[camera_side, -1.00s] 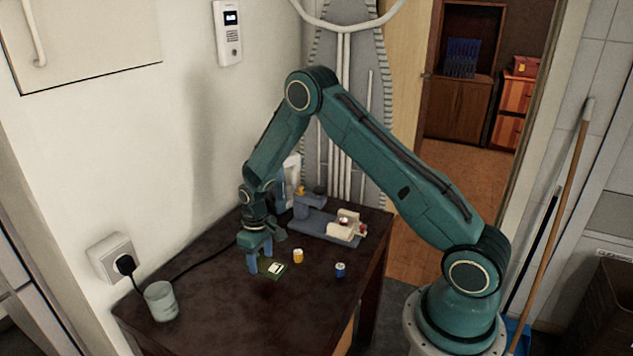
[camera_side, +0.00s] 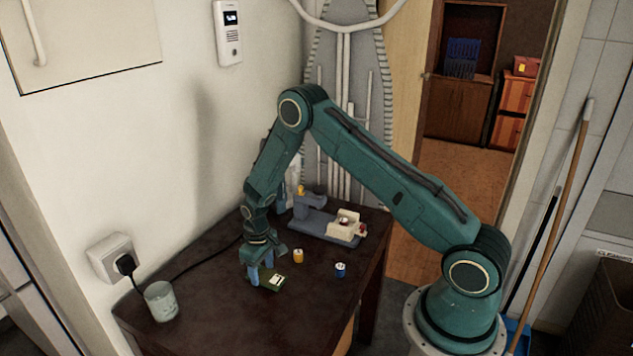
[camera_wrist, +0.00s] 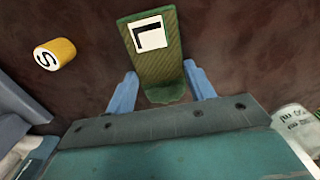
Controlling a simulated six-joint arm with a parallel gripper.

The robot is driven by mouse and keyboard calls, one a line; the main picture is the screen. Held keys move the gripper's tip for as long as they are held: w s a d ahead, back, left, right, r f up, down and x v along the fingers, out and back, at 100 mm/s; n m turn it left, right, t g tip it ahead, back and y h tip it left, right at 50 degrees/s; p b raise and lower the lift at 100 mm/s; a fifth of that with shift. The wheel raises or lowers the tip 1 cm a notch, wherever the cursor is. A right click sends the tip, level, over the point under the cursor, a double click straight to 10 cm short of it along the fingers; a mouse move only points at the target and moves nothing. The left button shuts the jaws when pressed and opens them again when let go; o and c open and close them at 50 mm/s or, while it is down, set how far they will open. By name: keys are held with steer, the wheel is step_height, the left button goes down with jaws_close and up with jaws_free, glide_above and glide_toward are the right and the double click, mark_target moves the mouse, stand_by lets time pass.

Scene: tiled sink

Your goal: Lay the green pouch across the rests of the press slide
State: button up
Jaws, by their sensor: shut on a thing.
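The green pouch (camera_side: 272,285) with a white label is at my gripper (camera_side: 264,276), over the front part of the dark table. In the wrist view the pouch (camera_wrist: 160,70) lies lengthwise between my two blue fingers, one on each side. My gripper (camera_wrist: 161,80) is shut on its near part. I cannot tell whether the pouch touches the table. The press (camera_side: 312,218) is grey-blue and stands at the back of the table. Its cream slide (camera_side: 344,221) is at the right end; its rests are too small to make out.
The front table area is bare.

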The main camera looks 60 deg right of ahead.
mark_target(263, 275)
steer(key=shift+f, duration=0.1)
steer(key=o, duration=1)
steer(key=shift+c, duration=0.2)
step_height(263, 275, up, 12)
steer(key=shift+r, duration=0.2)
stand_by(0.4)
